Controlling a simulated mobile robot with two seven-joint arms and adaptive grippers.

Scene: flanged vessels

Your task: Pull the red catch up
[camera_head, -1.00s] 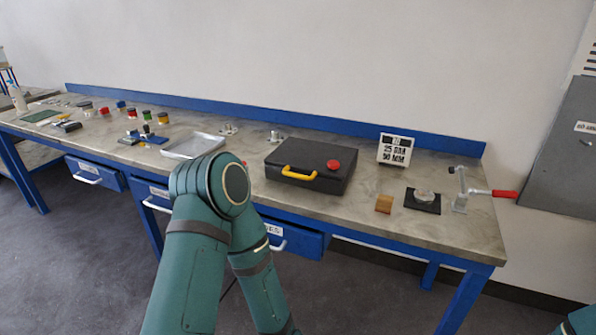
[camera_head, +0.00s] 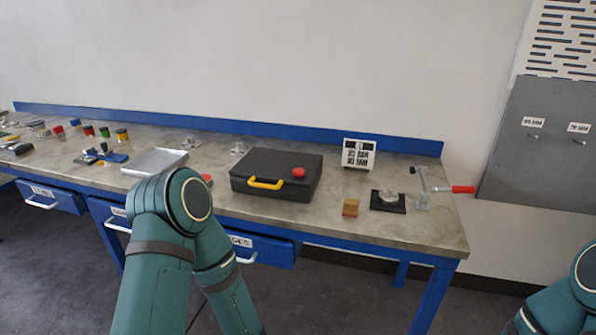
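A red round knob (camera_head: 298,172) sits on top of the closed black case (camera_head: 262,162) in the middle of the bench, above its front right part. The case has a yellow handle (camera_head: 266,184) on its front. A red-handled lever (camera_head: 463,189) extends right from a small metal clamp (camera_head: 423,202) at the bench's right end. I cannot tell for sure which red part is the catch. My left arm shows as green links in front of the bench, and part of my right arm shows at the lower right. Neither gripper shows.
The bench (camera_head: 250,212) has a blue back rail. A metal tray (camera_head: 150,163) lies left of the case. A wooden block (camera_head: 351,207), a black plate (camera_head: 388,204) and a white sign (camera_head: 358,155) stand right of it. A grey cabinet (camera_head: 535,150) is at far right.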

